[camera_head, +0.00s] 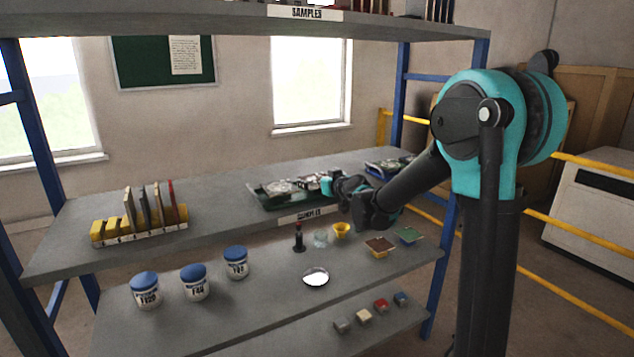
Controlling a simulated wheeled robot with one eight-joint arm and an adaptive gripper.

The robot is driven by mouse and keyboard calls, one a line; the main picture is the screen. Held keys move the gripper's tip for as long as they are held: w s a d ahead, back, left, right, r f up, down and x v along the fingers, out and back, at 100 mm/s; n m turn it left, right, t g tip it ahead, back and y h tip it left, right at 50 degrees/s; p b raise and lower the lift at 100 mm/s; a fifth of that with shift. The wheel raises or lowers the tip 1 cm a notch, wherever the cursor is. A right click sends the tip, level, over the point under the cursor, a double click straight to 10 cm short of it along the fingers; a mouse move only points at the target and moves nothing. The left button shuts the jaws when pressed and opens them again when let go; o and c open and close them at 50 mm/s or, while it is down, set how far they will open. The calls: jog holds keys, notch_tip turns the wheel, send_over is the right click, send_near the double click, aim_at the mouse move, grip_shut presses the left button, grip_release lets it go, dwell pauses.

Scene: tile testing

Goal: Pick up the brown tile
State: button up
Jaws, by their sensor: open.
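A brown square tile (380,244) lies on a small yellowish block on the middle shelf, toward its right end. A green square tile (408,235) lies just right of it. My gripper (340,186) is open at the right end of the dark tray (265,201) on the shelf above, up and left of the brown tile and apart from it. Its fingertips are small and dark in this view, and I cannot tell whether they touch anything in the tray.
Several upright tiles stand in a yellow rack (97,232) at left. Jars with blue lids (194,273), a dark bottle (299,239), a glass (320,239), a yellow cup (341,230) and a white-filled dish (316,277) share the middle shelf. Small blocks (363,316) sit below. A blue post (440,255) stands right.

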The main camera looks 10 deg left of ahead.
aim_at(317, 179)
jog(key=shift+c, duration=0.5)
jog(key=c, duration=1.1)
jog(key=shift+o, duration=0.2)
jog(key=shift+r, duration=0.1)
notch_tip(317, 179, up, 20)
jog(key=o, duration=0.8)
jog(key=shift+c, duration=0.2)
jog(key=c, duration=1.1)
jog(key=shift+o, duration=0.2)
